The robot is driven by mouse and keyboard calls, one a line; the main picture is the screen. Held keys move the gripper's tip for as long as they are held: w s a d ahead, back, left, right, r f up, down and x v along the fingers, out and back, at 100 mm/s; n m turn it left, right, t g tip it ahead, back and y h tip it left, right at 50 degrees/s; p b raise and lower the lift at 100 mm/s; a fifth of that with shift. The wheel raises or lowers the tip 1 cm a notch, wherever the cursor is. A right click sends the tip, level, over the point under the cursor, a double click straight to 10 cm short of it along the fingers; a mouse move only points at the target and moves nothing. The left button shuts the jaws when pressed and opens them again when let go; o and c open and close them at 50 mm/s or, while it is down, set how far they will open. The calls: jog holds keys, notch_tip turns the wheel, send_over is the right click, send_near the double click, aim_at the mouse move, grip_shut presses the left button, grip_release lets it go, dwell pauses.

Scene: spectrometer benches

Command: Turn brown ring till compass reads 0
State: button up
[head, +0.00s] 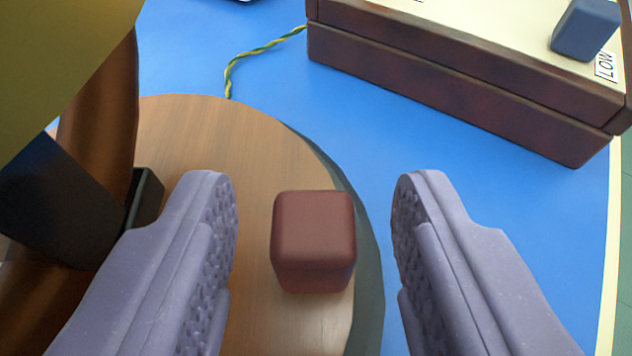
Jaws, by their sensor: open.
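A round wooden disc (290,160) with a dark rim lies on the blue bench top. A dark reddish-brown block (313,238) stands up near the disc's right edge. My gripper (314,185) is open, with one grey finger left of the block and one right of it. Gaps show on both sides, and nothing is held. A brown, curved, ring-like part (105,110) rises at the left, partly hidden and cut off by the frame. I cannot tell whether this part or the disc is the brown ring. No compass face or reading is visible.
A dark brown box (450,100) with a cream top, a blue-grey knob (584,28) and a "LOW" label stands at upper right. A yellow-green wire (240,66) runs left from it. A yellowish part (50,50) covers the upper left corner. Blue bench between disc and box is clear.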

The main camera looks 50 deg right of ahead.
grip_shut()
jog(key=shift+a+r, duration=0.1)
jog(key=shift+s+a+r+m+g+h+p, duration=0.1)
jog(key=shift+a+m+g+h+p, duration=0.4)
jog(key=shift+m+g, duration=0.25)
jog(key=shift+s+a+m+g+h+p, duration=0.1)
jog(key=shift+a+m+g+h+p, duration=0.35)
jog(key=shift+m+g+p, duration=0.25)
jog(key=shift+s+a+m+g+h+p, duration=0.1)
jog(key=shift+a+m+g+p, duration=0.25)
jog(key=shift+m+g, duration=0.3)
jog(key=shift+w+a+m+g+h+p, duration=0.15)
jog(key=shift+a+m+g+p, duration=0.15)
jog(key=shift+m+g+p, duration=0.3)
jog(key=shift+s+a+m+g+h+p, duration=0.15)
jog(key=shift+a+m+g+p, duration=0.15)
jog(key=shift+m+g, duration=0.3)
grip_release()
